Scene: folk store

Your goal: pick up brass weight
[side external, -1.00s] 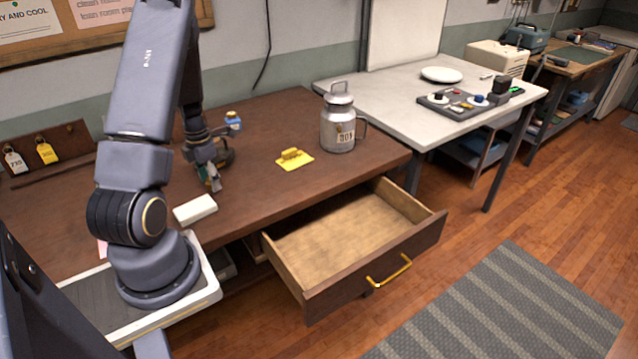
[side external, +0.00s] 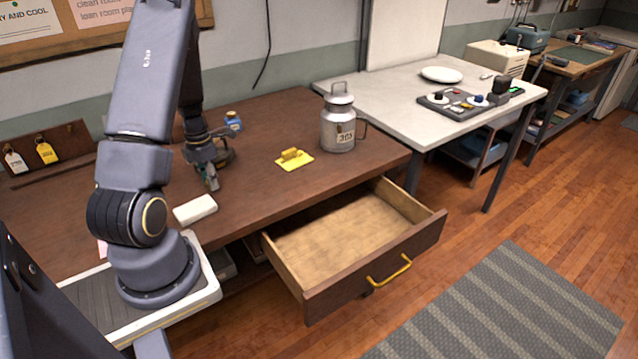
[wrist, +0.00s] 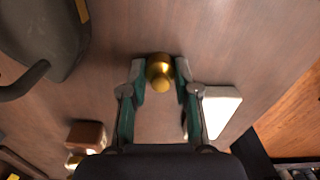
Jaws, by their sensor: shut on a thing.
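The brass weight (wrist: 160,72) is a small golden cylinder with a knob, seen in the wrist view between my fingertips. My gripper (wrist: 160,76) is shut on it, with one finger on each side. In the side view my gripper (side external: 210,181) points down, low over the brown desk (side external: 262,128), behind the white block. The weight cannot be made out there. I cannot tell whether it still touches the desk.
A white block (side external: 195,209) lies close to my gripper at the desk's front edge. An open empty drawer (side external: 345,240) juts out in front.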

